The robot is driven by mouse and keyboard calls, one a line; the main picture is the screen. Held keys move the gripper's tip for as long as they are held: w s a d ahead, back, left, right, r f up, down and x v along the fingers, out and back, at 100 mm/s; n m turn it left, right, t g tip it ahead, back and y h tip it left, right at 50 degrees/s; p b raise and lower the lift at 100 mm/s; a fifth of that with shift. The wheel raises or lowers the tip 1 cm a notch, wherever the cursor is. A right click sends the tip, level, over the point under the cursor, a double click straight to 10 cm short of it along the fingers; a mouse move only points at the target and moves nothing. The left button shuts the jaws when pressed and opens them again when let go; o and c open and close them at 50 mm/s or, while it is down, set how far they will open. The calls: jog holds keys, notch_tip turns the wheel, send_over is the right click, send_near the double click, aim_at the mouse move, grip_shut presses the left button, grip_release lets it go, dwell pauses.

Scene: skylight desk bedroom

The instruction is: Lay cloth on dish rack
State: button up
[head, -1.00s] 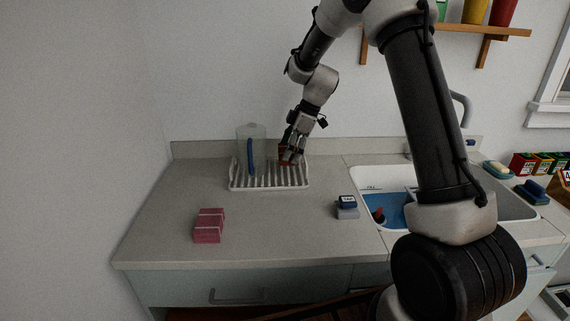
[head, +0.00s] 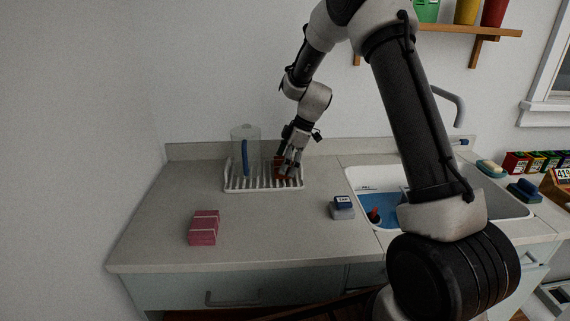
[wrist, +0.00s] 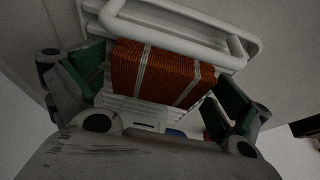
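A folded orange-red cloth (wrist: 162,74) with pale stripes is at the dish rack (wrist: 190,43) in the wrist view, over the slats. In the head view the cloth (head: 278,167) shows partly behind my gripper (head: 287,176), at the right part of the white rack (head: 235,188). In the wrist view my gripper (wrist: 158,88) has its two green-padded fingers spread wide, one on each side of the cloth. Small gaps seem to show between the fingers and the cloth. Whether the cloth bears fully on the slats is hard to tell.
A clear pitcher (head: 245,148) with a blue handle stands at the rack's left part, close to my gripper. A pink folded bundle (head: 203,228) lies at the front left of the counter (head: 160,205). A blue-and-grey item (head: 342,208) sits beside the sink (head: 362,178).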

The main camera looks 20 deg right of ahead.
jog(key=v, duration=1.2)
jog(key=s+d+r+m+t+h, duration=0.1)
jog(key=s+d+r+m, duration=0.25)
jog(key=s+r, duration=0.65)
jog(key=s+d+m+t+h, duration=0.1)
jog(key=s+d+m, duration=0.2)
jog(key=s, duration=1)
jog(key=s+d+m+t+h, duration=0.1)
jog(key=s+d+m+h, duration=0.1)
jog(key=s+m, duration=0.7)
jog(key=s+d, duration=0.1)
jog(key=s, duration=0.3)
jog(key=shift+h, duration=0.3)
